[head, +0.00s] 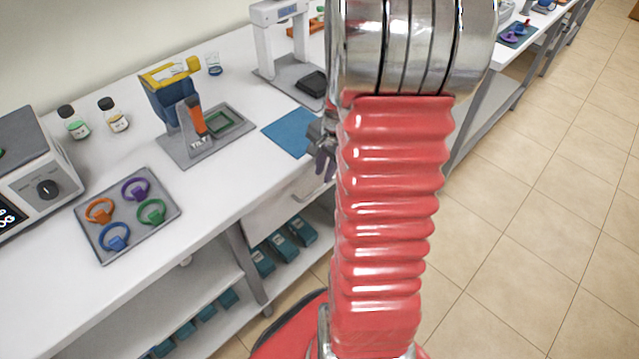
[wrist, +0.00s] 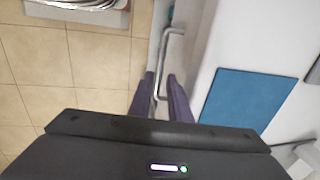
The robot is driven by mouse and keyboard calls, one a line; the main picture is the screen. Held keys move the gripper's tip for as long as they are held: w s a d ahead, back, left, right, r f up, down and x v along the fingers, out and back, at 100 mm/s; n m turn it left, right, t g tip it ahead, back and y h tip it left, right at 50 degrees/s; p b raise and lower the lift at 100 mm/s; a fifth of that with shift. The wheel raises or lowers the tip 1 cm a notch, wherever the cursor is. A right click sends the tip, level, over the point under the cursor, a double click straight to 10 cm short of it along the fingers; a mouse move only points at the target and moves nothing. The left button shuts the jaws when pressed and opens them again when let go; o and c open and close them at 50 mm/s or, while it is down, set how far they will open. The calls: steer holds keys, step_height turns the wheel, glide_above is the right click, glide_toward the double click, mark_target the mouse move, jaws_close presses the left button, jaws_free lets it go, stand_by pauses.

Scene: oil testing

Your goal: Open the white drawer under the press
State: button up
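The white drawer (head: 278,212) shows in the head view under the table top, partly hidden by my arm; its front looks about flush. Its metal bar handle (wrist: 174,50) shows in the wrist view. My gripper (wrist: 161,76) has its two dark purple fingers apart, one on each side of the handle's near end. I cannot tell whether they touch it. In the head view my gripper (head: 325,164) is at the table's front edge, half hidden behind my red arm sleeve. A blue-and-yellow device with an orange lever (head: 180,105) and a white arched device (head: 283,35) stand on the table.
A blue mat (head: 290,132) lies near the table edge; it also shows in the wrist view (wrist: 240,97). A tray (head: 150,232) holds several coloured rings. Teal boxes (head: 282,247) stand on the lower shelf. The tiled floor (head: 530,210) at right is clear.

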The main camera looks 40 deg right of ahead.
mark_target(320, 187)
steer(key=shift+w+f, duration=0.2)
steer(key=shift+f, duration=0.8)
steer(key=shift+w+f, duration=0.2)
steer(key=shift+f, duration=0.8)
steer(key=shift+w+f, duration=0.2)
steer(key=shift+f, duration=0.8)
steer(key=shift+c, duration=0.2)
jaws_close()
